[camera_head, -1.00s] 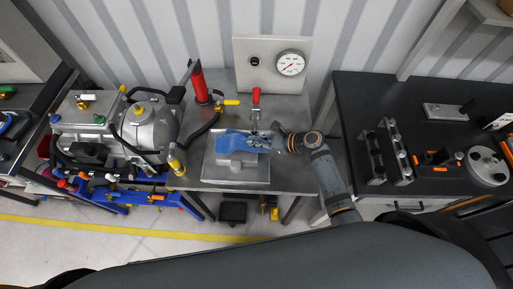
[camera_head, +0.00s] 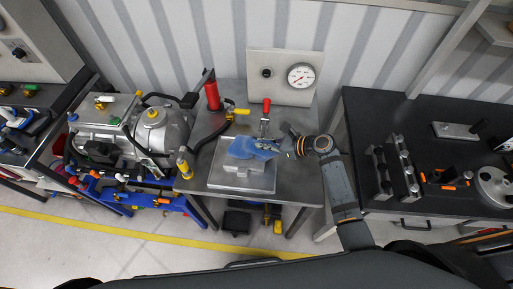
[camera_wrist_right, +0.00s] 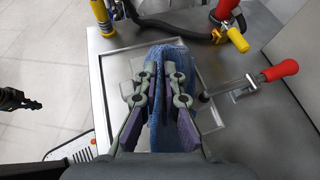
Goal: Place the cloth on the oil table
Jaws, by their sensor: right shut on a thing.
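The blue cloth (camera_head: 255,147) is bunched in my right gripper (camera_head: 294,145), which is shut on it. In the right wrist view the cloth (camera_wrist_right: 176,60) hangs between and below the fingers of the gripper (camera_wrist_right: 167,85). The oil table (camera_head: 292,187) is a grey metal bench with a shallow square tray (camera_head: 258,184) on it. The cloth is over the back part of the tray and partly hides a pale block (camera_head: 240,168) there. I cannot tell whether the cloth touches the tray. A dark jaw-like part, perhaps my left gripper (camera_wrist_right: 18,98), shows at the right wrist view's left edge.
A red-handled clamp (camera_head: 266,112) and a gauge panel (camera_head: 284,78) stand behind the tray. A black bench (camera_head: 430,150) with metal fixtures is at the right.

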